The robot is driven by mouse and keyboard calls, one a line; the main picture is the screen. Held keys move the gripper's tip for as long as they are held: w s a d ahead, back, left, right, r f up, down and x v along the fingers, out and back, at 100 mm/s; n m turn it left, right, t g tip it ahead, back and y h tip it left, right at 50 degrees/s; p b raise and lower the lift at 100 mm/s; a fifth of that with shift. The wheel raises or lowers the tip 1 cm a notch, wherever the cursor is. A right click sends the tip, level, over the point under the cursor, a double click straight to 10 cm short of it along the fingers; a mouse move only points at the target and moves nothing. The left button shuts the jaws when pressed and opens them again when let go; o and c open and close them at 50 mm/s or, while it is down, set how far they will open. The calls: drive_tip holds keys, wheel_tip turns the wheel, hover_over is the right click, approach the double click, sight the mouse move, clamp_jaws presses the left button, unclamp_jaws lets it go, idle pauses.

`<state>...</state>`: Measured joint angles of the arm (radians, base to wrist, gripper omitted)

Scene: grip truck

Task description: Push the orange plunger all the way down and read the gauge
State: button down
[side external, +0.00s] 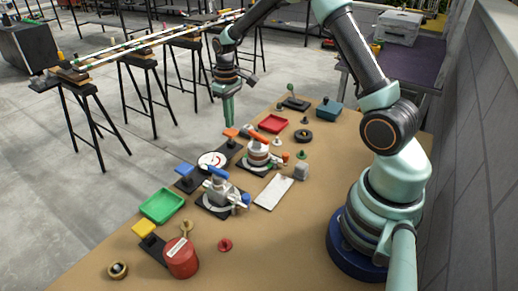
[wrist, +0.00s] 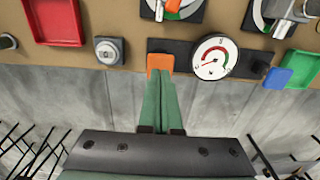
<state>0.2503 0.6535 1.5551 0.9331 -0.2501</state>
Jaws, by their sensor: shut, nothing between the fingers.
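The orange plunger (side external: 230,133) has a flat square cap on a black base near the table's far-left edge. It also shows in the wrist view (wrist: 160,63). My gripper (side external: 229,123) is shut and empty, pointing down right over the orange cap. In the wrist view its green fingertips (wrist: 161,74) overlap the cap's near edge; I cannot tell whether they touch. The round white gauge (side external: 212,161) lies beside the plunger. In the wrist view the gauge (wrist: 215,58) shows red and green arcs, and its needle seems to point lower left; the figures are too small to read.
A blue plunger (side external: 184,169) and a yellow one (side external: 143,229) stand along the same edge. Valves with orange (side external: 258,152) and blue handles (side external: 218,186) stand close by. Red (side external: 273,124) and green trays (side external: 162,206) and a red canister (side external: 181,258) are on the table.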

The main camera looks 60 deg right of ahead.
sight(230, 131)
drive_tip(key=shift+f, duration=2.05)
drive_tip(key=shift+r, duration=2.05)
drive_tip(key=shift+r, duration=0.1)
drive_tip(key=shift+r, duration=2.4)
